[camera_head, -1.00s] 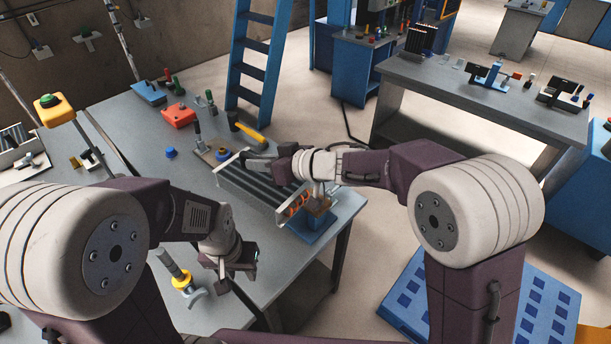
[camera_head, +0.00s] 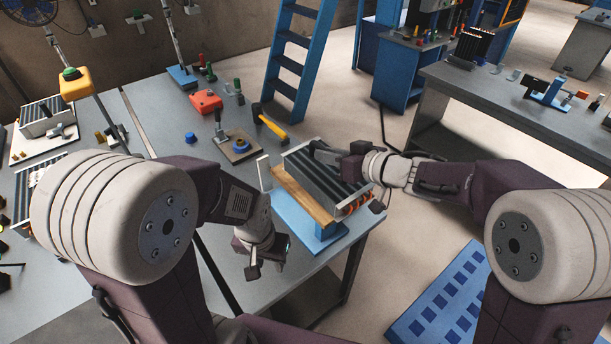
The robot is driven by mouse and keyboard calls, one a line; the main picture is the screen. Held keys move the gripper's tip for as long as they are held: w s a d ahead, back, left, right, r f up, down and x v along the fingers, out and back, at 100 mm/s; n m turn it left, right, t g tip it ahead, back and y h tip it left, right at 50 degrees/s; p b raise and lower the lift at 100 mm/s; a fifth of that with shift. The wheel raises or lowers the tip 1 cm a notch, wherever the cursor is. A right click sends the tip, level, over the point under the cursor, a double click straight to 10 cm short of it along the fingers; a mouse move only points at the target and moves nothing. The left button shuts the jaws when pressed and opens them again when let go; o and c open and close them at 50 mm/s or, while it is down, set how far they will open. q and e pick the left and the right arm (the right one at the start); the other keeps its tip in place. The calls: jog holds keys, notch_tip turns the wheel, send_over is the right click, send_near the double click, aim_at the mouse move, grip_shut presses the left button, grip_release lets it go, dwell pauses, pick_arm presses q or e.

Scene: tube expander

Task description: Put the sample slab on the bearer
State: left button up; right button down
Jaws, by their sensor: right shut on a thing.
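The sample slab (camera_head: 307,178), a dark ribbed block with pale end plates and orange tube bends at its right end, is over the bearer. The bearer has a wooden top (camera_head: 301,199) on a blue body (camera_head: 303,222). The slab's near long edge runs along the wood; I cannot tell whether its full weight rests there. My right gripper (camera_head: 333,157) is shut on the slab from above, at its far right part. My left gripper (camera_head: 265,262) hangs, empty, over the bench front, left of the bearer. Its finger gap is too small to read.
A white upright plate (camera_head: 264,173) stands at the bearer's left end. A yellow-handled hammer (camera_head: 270,125), a fixture on a wooden board (camera_head: 238,148), a blue knob (camera_head: 191,138) and a red box (camera_head: 206,102) lie behind. A blue ladder (camera_head: 300,60) stands beyond the bench.

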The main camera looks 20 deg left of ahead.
aim_at(305, 156)
jog(key=x, duration=0.6)
jog(key=s+b+x, duration=0.1)
jog(key=x, duration=0.2)
jog(key=shift+a+f, duration=0.1)
jog(key=shift+f, duration=0.6)
pick_arm(q)
notch_tip(305, 156, down, 3)
jog(key=shift+s+a+r+b, duration=0.1)
jog(key=shift+a+b, duration=0.05)
jog(key=shift+b, duration=0.6)
pick_arm(e)
notch_tip(305, 156, down, 3)
jog(key=shift+r, duration=0.1)
jog(key=shift+f, duration=0.35)
jog(key=c, duration=1.4)
grip_release()
jog(key=shift+f, duration=0.15)
